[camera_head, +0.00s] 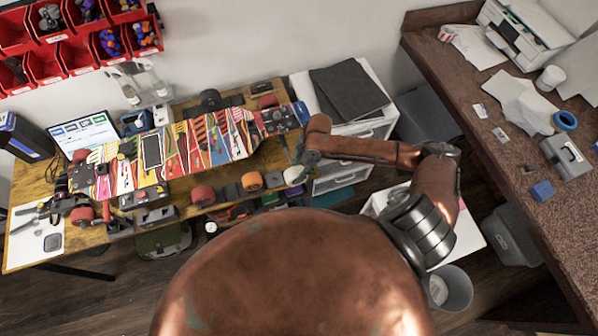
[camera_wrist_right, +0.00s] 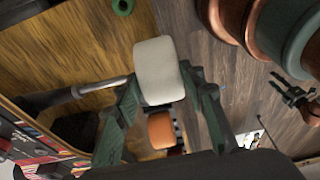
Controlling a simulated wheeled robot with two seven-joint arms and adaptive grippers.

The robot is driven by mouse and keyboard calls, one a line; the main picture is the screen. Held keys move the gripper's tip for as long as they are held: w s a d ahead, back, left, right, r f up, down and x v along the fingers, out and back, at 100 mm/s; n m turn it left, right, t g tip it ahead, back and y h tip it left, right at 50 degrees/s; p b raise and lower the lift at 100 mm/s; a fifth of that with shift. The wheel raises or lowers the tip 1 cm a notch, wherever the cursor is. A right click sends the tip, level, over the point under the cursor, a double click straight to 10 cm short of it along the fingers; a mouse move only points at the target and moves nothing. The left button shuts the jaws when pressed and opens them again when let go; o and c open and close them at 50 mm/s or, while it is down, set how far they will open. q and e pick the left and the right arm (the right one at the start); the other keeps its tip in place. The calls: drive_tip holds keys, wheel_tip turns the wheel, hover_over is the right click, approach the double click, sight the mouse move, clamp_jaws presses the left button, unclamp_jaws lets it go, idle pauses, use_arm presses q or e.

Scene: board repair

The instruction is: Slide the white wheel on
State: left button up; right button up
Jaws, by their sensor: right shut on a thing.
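The white wheel (camera_head: 295,175) is at the table's front edge, to the right of the orange wheel (camera_head: 252,181). My right gripper (camera_head: 297,161) is shut on the white wheel. In the right wrist view, the white wheel (camera_wrist_right: 158,72) sits between the two green fingers (camera_wrist_right: 160,95), and the orange wheel (camera_wrist_right: 161,130) is beyond it, roughly in line. The skateboard (camera_head: 205,142), with a colourful striped deck, lies across the table. Whether the white wheel is around the axle end cannot be told; the gripper and wheel hide that place.
The wooden table (camera_head: 35,185) also holds a laptop (camera_head: 85,133) and tools. Red bins (camera_head: 75,55) hang on the wall. A white drawer unit (camera_head: 345,178) with black folders (camera_head: 348,90) stands to the right. A green ring (camera_wrist_right: 122,6) lies on the wood in the wrist view.

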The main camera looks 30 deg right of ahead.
drive_tip(key=shift+w, duration=0.1)
idle(0.7)
drive_tip(key=shift+d+p, duration=0.1)
drive_tip(key=shift+p, duration=0.55)
idle(0.3)
drive_tip(key=shift+w, duration=0.15)
idle(0.5)
drive_tip(key=shift+w+d+p, duration=0.15)
drive_tip(key=shift+w+p, duration=0.2)
drive_tip(key=shift+w, duration=0.1)
idle(0.4)
drive_tip(key=shift+p, duration=0.45)
drive_tip(key=shift+p, duration=0.35)
drive_tip(key=shift+w, duration=0.1)
idle(0.6)
